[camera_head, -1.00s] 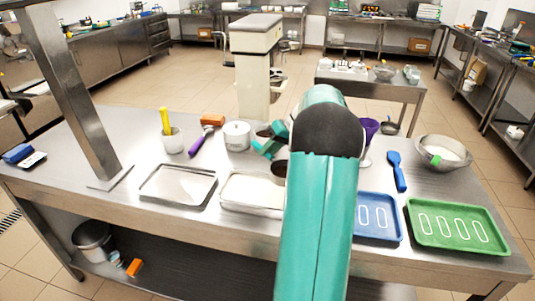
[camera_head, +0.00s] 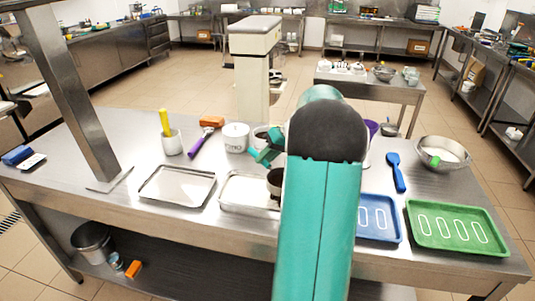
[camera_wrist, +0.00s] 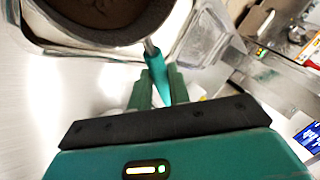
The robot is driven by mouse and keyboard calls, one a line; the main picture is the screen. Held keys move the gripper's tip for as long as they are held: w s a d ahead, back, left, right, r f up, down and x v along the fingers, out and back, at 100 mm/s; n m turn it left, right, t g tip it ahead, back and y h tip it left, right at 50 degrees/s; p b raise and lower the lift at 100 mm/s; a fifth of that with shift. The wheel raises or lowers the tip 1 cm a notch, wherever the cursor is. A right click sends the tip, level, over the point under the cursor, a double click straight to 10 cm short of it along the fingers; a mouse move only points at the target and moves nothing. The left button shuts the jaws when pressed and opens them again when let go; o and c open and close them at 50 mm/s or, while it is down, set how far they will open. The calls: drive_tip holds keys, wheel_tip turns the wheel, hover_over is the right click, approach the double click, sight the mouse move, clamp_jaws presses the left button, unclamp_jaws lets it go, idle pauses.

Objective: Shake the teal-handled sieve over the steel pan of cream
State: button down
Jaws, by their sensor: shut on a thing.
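My gripper (camera_head: 266,156) is shut on the teal handle (camera_wrist: 157,72) of the sieve. In the wrist view the sieve's round bowl (camera_wrist: 100,18) is filled with dark brown powder. The bowl is partly cut off by the top edge of that view. In the head view the dark sieve (camera_head: 275,182) is over the right end of the steel pan (camera_head: 245,209), partly hidden by my arm. The pan's contents look pale white, and no brown dusting is clear on the visible part. The pan's rim also shows below the bowl in the wrist view (camera_wrist: 50,51).
Another steel tray (camera_head: 177,186) lies left of the pan. Blue (camera_head: 378,217) and green (camera_head: 457,226) trays, a blue spatula (camera_head: 397,172) and a steel bowl (camera_head: 442,154) are right.

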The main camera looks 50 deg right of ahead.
idle(2.2)
drive_tip(key=w+a, duration=0.3)
drive_tip(key=w, duration=0.3)
drive_tip(key=shift+w+a, duration=0.25)
drive_tip(key=shift+w, duration=0.05)
idle(3.9)
